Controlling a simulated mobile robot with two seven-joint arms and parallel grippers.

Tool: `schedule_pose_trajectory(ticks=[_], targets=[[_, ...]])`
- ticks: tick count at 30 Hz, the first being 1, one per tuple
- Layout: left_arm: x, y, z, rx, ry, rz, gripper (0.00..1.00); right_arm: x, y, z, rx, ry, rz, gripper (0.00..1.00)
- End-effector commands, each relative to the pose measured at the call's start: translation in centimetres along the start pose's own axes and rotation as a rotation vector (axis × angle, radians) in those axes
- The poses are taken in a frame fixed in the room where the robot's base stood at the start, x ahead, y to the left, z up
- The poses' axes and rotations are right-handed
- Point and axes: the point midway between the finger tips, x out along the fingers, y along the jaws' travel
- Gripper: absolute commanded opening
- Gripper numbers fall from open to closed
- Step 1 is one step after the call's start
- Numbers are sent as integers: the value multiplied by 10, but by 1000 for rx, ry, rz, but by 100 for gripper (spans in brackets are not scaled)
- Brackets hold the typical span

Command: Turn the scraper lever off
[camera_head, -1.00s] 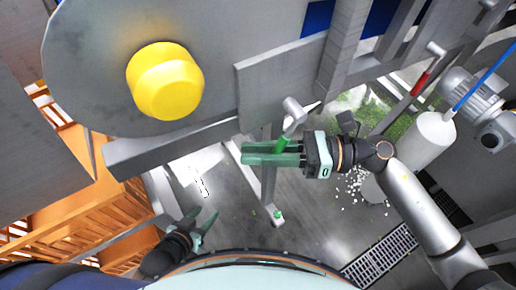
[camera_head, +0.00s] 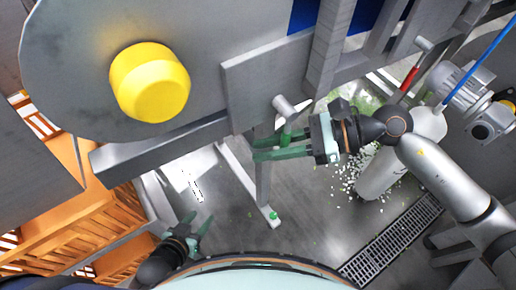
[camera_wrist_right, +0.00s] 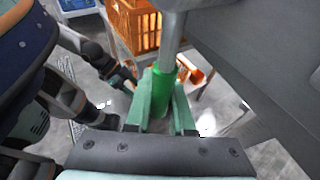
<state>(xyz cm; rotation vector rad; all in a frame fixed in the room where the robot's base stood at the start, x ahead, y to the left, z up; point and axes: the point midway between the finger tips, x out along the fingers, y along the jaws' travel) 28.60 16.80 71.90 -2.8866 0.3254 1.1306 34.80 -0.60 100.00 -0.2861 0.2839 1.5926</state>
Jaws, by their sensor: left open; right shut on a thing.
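A lever with a green handle (camera_head: 286,136) hangs from a grey pivot (camera_head: 285,105) under the grey machine plate. My right gripper (camera_head: 272,150) reaches in from the right and is shut on the green handle. In the right wrist view the green handle (camera_wrist_right: 164,82) sits between the fingers, with its grey shaft running up. The fingers hide part of the handle in the head view. My left gripper (camera_head: 195,230) is open and empty at the lower left, well away from the lever. I cannot tell from a label which machine part this lever serves.
A second lever with a red handle (camera_head: 410,78) is at the upper right. A big yellow knob (camera_head: 150,82) stands out from the machine at the left. Orange crates (camera_head: 75,205) stand at the left. A motor (camera_head: 470,90) is at the right. A drain grate (camera_head: 393,243) lies in the floor.

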Motion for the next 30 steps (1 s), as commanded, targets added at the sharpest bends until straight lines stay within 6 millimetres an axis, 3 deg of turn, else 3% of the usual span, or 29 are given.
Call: schedule_pose_trajectory(ticks=[11, 12, 19, 30], targets=[[0, 0, 0, 0, 0, 0, 50, -2, -2, -2, -16, 25, -8, 0], [0, 0, 0, 0, 0, 0, 50, -2, -2, -2, -16, 25, -8, 25], [0, 0, 0, 0, 0, 0, 50, -2, -2, -1, -14, 23, -7, 51], [0, 0, 0, 0, 0, 0, 50, -2, -2, -2, -13, 22, -6, 51]])
